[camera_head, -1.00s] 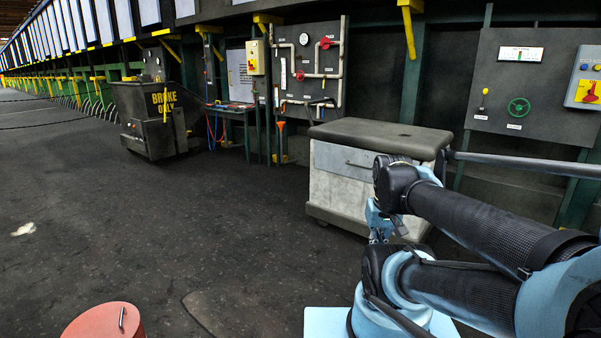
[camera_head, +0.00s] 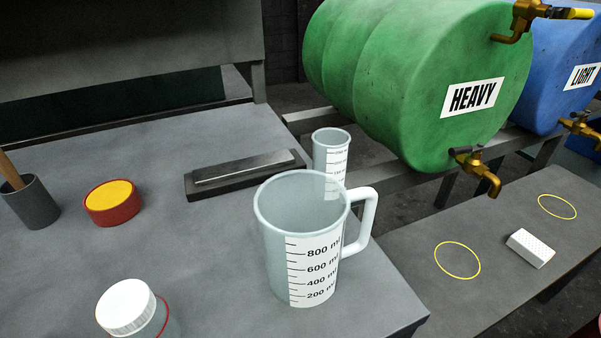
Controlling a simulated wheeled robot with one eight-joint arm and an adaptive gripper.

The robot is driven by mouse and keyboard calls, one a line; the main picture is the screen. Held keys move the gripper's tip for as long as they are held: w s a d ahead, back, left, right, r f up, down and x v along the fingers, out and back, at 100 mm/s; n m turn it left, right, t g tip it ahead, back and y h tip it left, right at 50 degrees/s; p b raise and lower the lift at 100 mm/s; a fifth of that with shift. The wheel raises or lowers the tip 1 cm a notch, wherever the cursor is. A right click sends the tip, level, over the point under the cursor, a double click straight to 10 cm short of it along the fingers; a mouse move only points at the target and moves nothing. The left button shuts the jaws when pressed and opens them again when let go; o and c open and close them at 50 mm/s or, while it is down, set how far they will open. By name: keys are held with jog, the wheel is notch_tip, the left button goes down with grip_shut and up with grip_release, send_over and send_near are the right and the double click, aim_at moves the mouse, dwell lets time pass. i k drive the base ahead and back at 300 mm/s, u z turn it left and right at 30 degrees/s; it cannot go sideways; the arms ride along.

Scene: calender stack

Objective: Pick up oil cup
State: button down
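A clear measuring cup (camera_head: 283,240) with a handle on its right side stands upright near the corner of a grey table (camera_head: 225,270). Its scale is marked up to 800 ml and it looks empty. It is the larger of two graduated vessels; a narrow graduated cylinder (camera_head: 332,150) stands just behind it, partly hidden by its rim. I take the large cup to be the oil cup, but no label says so. My gripper and arm are not in view.
A jar with a white lid (camera_head: 126,306), a red tin (camera_head: 112,204), a dark pot (camera_head: 32,204) and a flat metal block (camera_head: 245,172) share the table. Green (camera_head: 400,80) and blue (camera_head: 560,60) drums with taps stand behind a lower bench (camera_head: 510,215) bearing yellow rings and a white block (camera_head: 530,248).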

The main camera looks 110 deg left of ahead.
aim_at(330, 166)
jog(key=u, duration=4.1)
